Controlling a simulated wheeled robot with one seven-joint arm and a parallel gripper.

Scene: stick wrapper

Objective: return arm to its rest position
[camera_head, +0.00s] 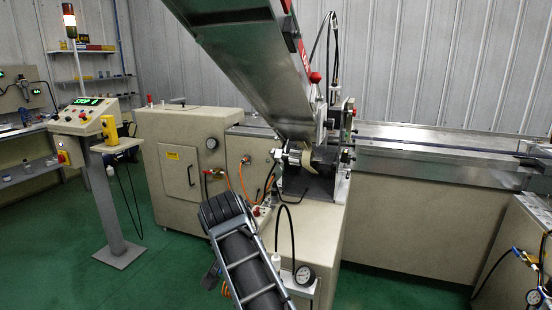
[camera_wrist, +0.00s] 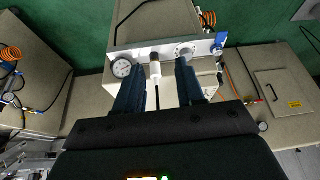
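My arm (camera_head: 243,255) reaches up from the bottom middle of the head view, in front of the beige machine (camera_head: 215,160). My gripper cannot be made out in the head view. In the wrist view, the two dark blue fingers of my gripper (camera_wrist: 160,70) stand apart, with nothing seen held between them. Beyond the gap is a white cylinder with a dark top (camera_wrist: 155,70), mounted on a light panel (camera_wrist: 150,52). I cannot tell how far the fingertips are from the panel.
A pressure gauge (camera_head: 304,275) and hoses are close right of my arm. A steel chute (camera_head: 255,65) slopes above the machine. A control stand (camera_head: 108,200) is at the left. Green floor (camera_head: 60,260) is open at the lower left.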

